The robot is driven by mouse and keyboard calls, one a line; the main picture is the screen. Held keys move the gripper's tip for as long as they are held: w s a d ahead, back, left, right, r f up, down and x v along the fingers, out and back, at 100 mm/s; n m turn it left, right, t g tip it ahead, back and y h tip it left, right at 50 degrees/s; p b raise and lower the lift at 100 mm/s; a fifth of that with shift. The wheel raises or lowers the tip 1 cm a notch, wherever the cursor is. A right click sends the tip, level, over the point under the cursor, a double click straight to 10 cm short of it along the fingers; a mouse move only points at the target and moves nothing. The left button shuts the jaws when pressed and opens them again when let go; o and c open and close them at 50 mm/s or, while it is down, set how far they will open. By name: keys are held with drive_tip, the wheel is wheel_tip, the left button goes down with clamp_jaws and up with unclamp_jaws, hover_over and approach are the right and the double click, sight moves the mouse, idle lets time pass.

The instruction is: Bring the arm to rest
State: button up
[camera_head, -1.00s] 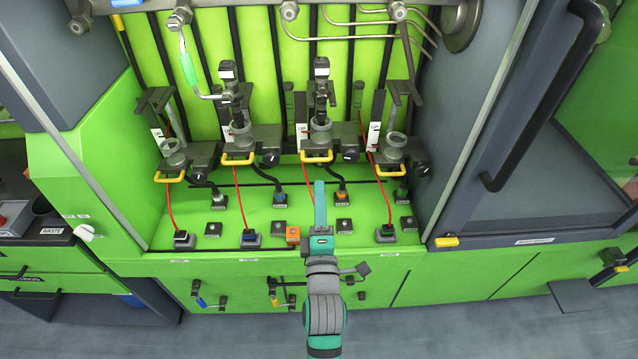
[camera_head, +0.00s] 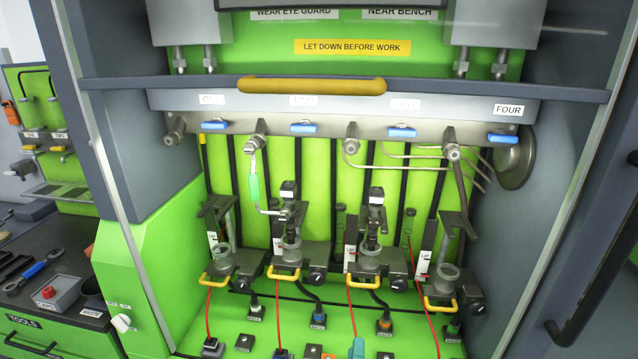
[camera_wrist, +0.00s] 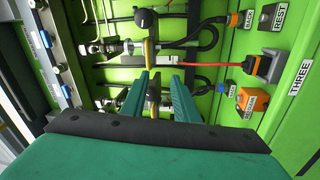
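My gripper (camera_wrist: 160,76) shows in the wrist view as two teal fingers standing apart, open, with nothing clearly held. It points at the green bench, and hoses and fittings show behind and between the fingers. In the head view only a teal tip of my gripper (camera_head: 357,349) shows at the bottom edge, in front of the bench's lower panel; the rest of my arm is out of frame there. A yellow handle (camera_wrist: 150,52) shows beyond the fingertips in the wrist view; the gap to it is hard to judge.
A row of injector stations with yellow handles (camera_head: 285,273) stands in the green bay. Above are a grey rail with blue levers (camera_head: 304,128) and a yellow-gripped bar (camera_head: 312,86). A sign "THREE" (camera_wrist: 299,74) and an orange block (camera_wrist: 253,103) are at right in the wrist view.

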drive_tip(key=s+a+f+m+g+y, duration=0.1)
drive_tip(key=s+f+m, duration=0.3)
drive_tip(key=s, duration=0.7)
drive_tip(key=s+a+f+m+g+y, duration=0.1)
drive_tip(key=s+a+f+m, duration=0.3)
drive_tip(key=s, duration=0.7)
drive_tip(key=s+a+f+m+g+y, duration=0.1)
drive_tip(key=s+a+f+m+g, duration=0.1)
drive_tip(key=s+m, duration=0.4)
drive_tip(key=s+a+f, duration=0.1)
drive_tip(key=s+f, duration=0.1)
drive_tip(key=s, duration=0.3)
drive_tip(key=shift+a, duration=0.25)
